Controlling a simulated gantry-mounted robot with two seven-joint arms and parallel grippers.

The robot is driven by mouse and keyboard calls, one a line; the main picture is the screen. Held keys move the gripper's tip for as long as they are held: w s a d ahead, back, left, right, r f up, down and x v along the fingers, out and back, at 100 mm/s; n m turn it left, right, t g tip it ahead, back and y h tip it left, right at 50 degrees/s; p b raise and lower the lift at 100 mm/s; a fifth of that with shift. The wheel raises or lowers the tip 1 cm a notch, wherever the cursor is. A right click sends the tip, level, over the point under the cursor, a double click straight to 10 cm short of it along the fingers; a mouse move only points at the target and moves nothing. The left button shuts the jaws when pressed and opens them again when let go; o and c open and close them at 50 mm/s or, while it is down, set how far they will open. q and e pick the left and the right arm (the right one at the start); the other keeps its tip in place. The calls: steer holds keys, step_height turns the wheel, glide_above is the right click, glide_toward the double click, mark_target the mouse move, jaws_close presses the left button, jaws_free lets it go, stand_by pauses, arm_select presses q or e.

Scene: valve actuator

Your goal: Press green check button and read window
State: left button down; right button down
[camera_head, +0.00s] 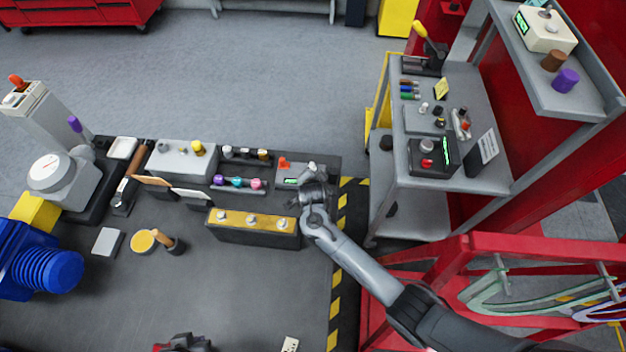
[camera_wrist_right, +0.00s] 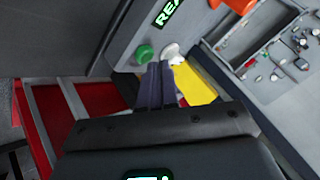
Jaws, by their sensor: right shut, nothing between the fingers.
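In the right wrist view, the green button (camera_wrist_right: 143,53) sits on a grey panel, with a round white button (camera_wrist_right: 174,53) to its right. A dark window (camera_wrist_right: 167,11) with green lit letters beginning "REA" is above them, cut off by the frame edge. My right gripper (camera_wrist_right: 160,72) is shut and empty, its fingertips just below and between the two buttons. I cannot tell whether they touch either. In the head view, my right gripper (camera_head: 312,186) is over the small grey device (camera_head: 289,182) at the bench's back right, hiding part of it. My left gripper is not in view.
A box with a yellow top (camera_head: 252,218) stands in front of the device. Coloured knobs in a tray (camera_head: 239,190) are to its left. The bench's front middle is mostly clear.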

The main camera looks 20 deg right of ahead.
steer(key=shift+f+b, duration=0.3)
steer(key=shift+f, duration=0.15)
stand_by(0.4)
stand_by(0.3)
steer(key=shift+r, duration=0.2)
steer(key=shift+r+p, duration=0.65)
steer(key=shift+p, duration=0.3)
steer(key=shift+r, duration=0.1)
step_height(320, 180, up, 5)
steer(key=p, duration=0.4)
steer(key=shift+p, duration=0.4)
